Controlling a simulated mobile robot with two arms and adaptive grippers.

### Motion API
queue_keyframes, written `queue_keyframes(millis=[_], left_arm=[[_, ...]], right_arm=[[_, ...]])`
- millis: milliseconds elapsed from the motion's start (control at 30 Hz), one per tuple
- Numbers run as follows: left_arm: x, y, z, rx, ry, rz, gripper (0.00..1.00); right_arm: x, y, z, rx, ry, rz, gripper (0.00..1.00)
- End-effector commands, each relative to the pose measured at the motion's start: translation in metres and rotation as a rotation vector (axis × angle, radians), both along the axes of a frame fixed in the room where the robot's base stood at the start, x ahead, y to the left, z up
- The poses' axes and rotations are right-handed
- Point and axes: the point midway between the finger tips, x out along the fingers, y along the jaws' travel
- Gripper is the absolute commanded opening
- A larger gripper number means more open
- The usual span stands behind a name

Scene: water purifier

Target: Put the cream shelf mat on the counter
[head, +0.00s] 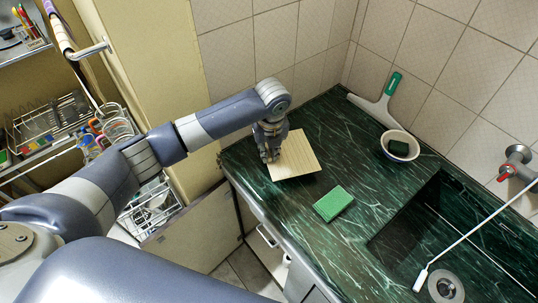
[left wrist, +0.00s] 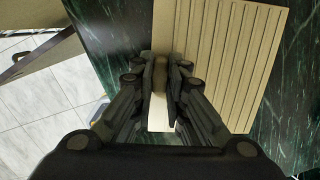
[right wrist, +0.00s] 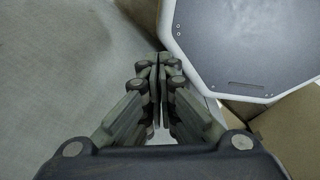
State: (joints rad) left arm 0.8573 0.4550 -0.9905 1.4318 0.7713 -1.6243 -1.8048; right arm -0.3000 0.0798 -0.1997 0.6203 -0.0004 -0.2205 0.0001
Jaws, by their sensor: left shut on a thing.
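The cream shelf mat (head: 302,158) is a ribbed, near-square sheet at the left end of the dark green marbled counter (head: 335,240). It lies over the counter or just above it; I cannot tell whether it touches. My left gripper (head: 270,155) is shut on the mat's left edge. In the left wrist view the gripper (left wrist: 162,75) pinches the mat (left wrist: 235,60), with dark marble beyond it. My right gripper (right wrist: 159,75) has its fingers together, with nothing seen between them. It is not in the head view.
A green sponge (head: 333,203) lies on the counter in front of the mat. A bowl with a dark sponge (head: 399,146) and a green-handled squeegee (head: 378,104) are at the back. The sink (head: 445,225) is at right. A dish rack (head: 148,208) is below left.

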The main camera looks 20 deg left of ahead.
Motion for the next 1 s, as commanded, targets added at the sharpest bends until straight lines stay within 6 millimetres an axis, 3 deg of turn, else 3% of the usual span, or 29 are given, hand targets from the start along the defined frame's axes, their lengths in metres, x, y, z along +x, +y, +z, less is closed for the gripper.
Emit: queue_keyframes(millis=[67, 300, 667, 700, 767, 1000], left_arm=[[0.007, 0.000, 0.001, 0.000, -0.001, 0.002, 0.00], [0.005, 0.000, -0.033, 0.001, 0.000, 0.001, 0.00], [0.005, 0.000, -0.038, 0.001, 0.000, 0.000, 0.00], [0.005, 0.000, -0.038, 0.001, 0.000, 0.000, 0.20], [0.005, 0.000, -0.038, 0.001, 0.000, 0.000, 0.33], [0.005, 0.000, -0.037, 0.001, 0.000, 0.000, 0.33]], right_arm=[[0.000, 0.000, 0.002, 0.000, 0.000, 0.000, 0.00], [0.000, 0.000, 0.012, 0.001, 0.000, 0.000, 0.00], [0.000, 0.000, 0.011, 0.001, -0.001, 0.000, 0.00], [0.000, 0.000, 0.011, 0.001, -0.001, 0.000, 0.00], [0.000, 0.000, 0.011, 0.001, -0.001, 0.000, 0.00], [0.000, 0.001, 0.011, 0.001, -0.001, 0.000, 0.00]])
